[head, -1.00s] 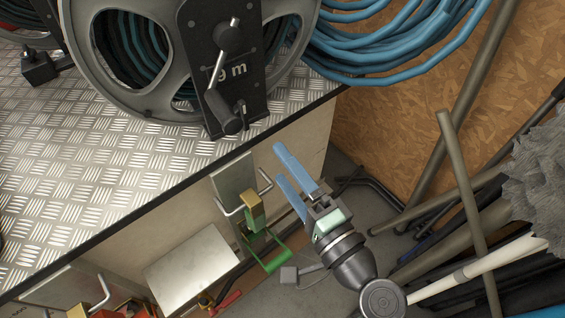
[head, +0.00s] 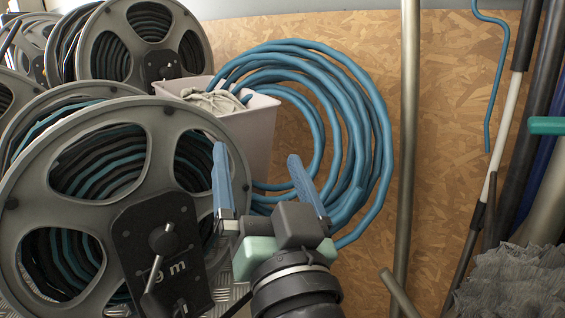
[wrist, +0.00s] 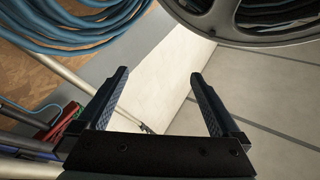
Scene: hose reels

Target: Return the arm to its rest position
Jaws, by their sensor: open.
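My gripper (head: 265,190) is in the lower middle of the head view, with its two blue fingers spread apart and pointing up. Nothing is between the fingers. In the wrist view my gripper (wrist: 161,98) is also open and empty, over a pale panel (wrist: 165,75). The nearest hose reel (head: 22,196) stands to the left of my gripper, marked "9 m", with a crank on its front plate. My left finger overlaps the reel's right rim in the head view; I cannot tell the gap between them.
A coil of blue hose (head: 375,150) hangs in front of the chipboard wall (head: 455,120). A pale bin (head: 252,130) holds cloth. More reels (head: 143,45) stand at the back left. Poles (head: 407,120) and a grey fluffy head (head: 510,285) are on the right.

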